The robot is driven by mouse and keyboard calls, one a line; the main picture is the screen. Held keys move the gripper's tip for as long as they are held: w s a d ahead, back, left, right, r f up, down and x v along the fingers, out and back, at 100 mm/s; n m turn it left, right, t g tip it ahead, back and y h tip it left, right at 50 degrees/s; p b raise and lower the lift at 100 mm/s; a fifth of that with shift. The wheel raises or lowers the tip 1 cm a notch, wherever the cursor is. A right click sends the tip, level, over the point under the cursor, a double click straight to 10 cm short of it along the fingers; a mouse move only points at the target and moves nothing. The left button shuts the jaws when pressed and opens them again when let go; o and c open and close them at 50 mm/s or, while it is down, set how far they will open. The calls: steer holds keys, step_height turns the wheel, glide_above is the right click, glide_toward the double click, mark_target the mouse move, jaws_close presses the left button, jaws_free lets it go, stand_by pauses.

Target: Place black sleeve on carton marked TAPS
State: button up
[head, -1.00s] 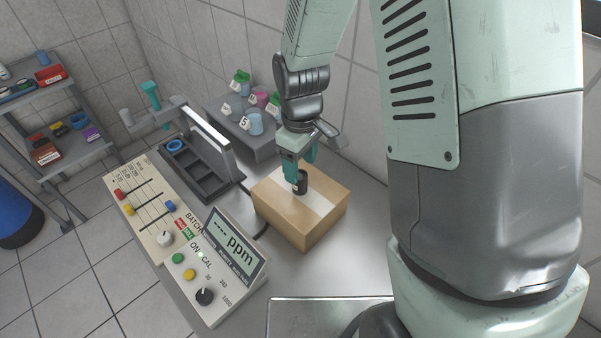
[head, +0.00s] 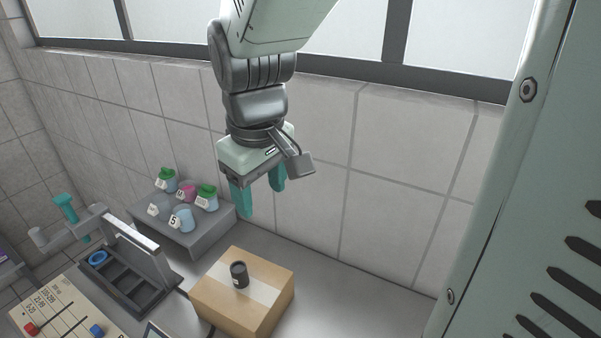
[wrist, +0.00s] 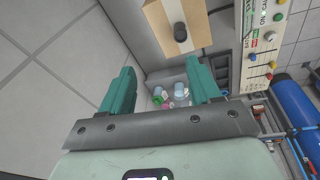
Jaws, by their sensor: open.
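The black sleeve (head: 239,274) stands upright on top of the cardboard carton (head: 262,316), on its pale tape strip. No TAPS marking is readable on the faces I see. In the wrist view the sleeve (wrist: 180,32) sits on the carton (wrist: 206,30), beyond the fingers. My gripper (head: 262,198) is open and empty, raised well above the carton and apart from the sleeve. Its two teal fingers (wrist: 158,92) are spread in the wrist view.
A grey riser (head: 206,236) with several small labelled cups is behind the carton to the left. A dark slotted rack (head: 130,290) with a blue ring and a raised bar is left. The control panel (head: 62,318) is at lower left. The bench right of the carton is clear.

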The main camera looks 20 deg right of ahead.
steer(key=s+d+r+m+t, duration=0.1)
steer(key=s+d+r+m, duration=0.1)
steer(key=s, duration=0.4)
steer(key=s+d+r+m+t, duration=0.2)
steer(key=s+d+r+m, duration=0.1)
steer(key=s+r, duration=0.3)
steer(key=shift+s+d+r+m, duration=0.15)
steer(key=shift+s+m, duration=0.25)
steer(key=shift+m, duration=0.3)
